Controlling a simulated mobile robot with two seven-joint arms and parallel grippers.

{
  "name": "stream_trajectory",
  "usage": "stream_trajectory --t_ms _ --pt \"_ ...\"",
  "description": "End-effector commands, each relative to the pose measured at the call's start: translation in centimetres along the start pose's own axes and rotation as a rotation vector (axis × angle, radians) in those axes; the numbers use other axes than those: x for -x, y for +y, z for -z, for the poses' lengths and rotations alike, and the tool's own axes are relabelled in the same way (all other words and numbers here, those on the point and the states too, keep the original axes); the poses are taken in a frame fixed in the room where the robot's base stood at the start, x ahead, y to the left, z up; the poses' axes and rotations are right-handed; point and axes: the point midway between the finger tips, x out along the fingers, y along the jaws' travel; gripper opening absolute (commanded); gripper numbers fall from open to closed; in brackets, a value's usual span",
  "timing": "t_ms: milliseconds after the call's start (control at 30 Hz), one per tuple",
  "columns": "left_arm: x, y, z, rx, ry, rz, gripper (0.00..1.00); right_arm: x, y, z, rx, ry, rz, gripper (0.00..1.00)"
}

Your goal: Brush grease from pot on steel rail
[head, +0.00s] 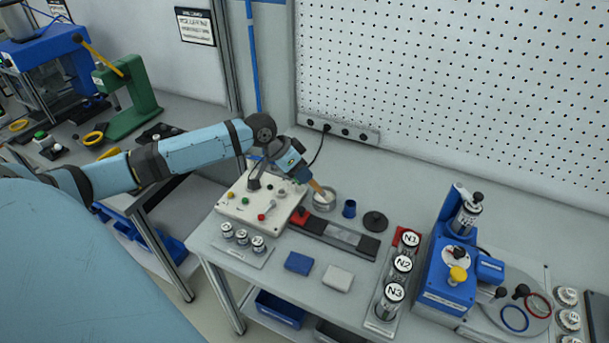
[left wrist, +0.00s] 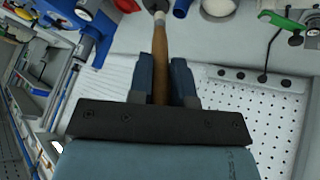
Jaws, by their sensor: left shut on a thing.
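My left gripper (head: 305,178) is shut on the wooden handle of a brush (head: 317,187). In the left wrist view the gripper (left wrist: 163,68) has both fingers against the brush handle (left wrist: 160,48), which points away from the wrist. Whether the bristles touch the grease cannot be told. My right gripper is in neither view.
A white control box (head: 242,212) stands left of the rail. A blue cup (head: 349,208) and a dark disc (head: 375,221) are right of the pot. A blue block (head: 299,263) and a white block (head: 338,278) lie in front.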

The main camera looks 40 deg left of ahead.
Motion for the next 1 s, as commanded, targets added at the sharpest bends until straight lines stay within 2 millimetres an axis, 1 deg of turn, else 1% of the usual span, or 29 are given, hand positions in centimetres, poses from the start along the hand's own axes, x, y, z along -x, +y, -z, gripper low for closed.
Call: stream_trajectory --t_ms 167,500,567,700,1000 --pt "-0.5 -0.3 -0.3 0.0 0.001 0.0 0.0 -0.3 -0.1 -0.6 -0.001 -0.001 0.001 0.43" --pt "-3.4 -1.1 -2.2 0.0 0.001 0.0 0.0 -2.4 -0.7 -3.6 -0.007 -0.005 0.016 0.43" --pt "-3.8 -1.2 -2.5 0.0 0.001 0.0 0.0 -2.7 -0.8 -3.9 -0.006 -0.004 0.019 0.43" --pt "-4.2 -1.4 -2.7 0.0 0.001 0.001 0.0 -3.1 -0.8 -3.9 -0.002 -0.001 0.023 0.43" --pt "-4.0 -1.3 -2.6 0.0 0.001 0.0 0.0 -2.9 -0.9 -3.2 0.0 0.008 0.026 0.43"
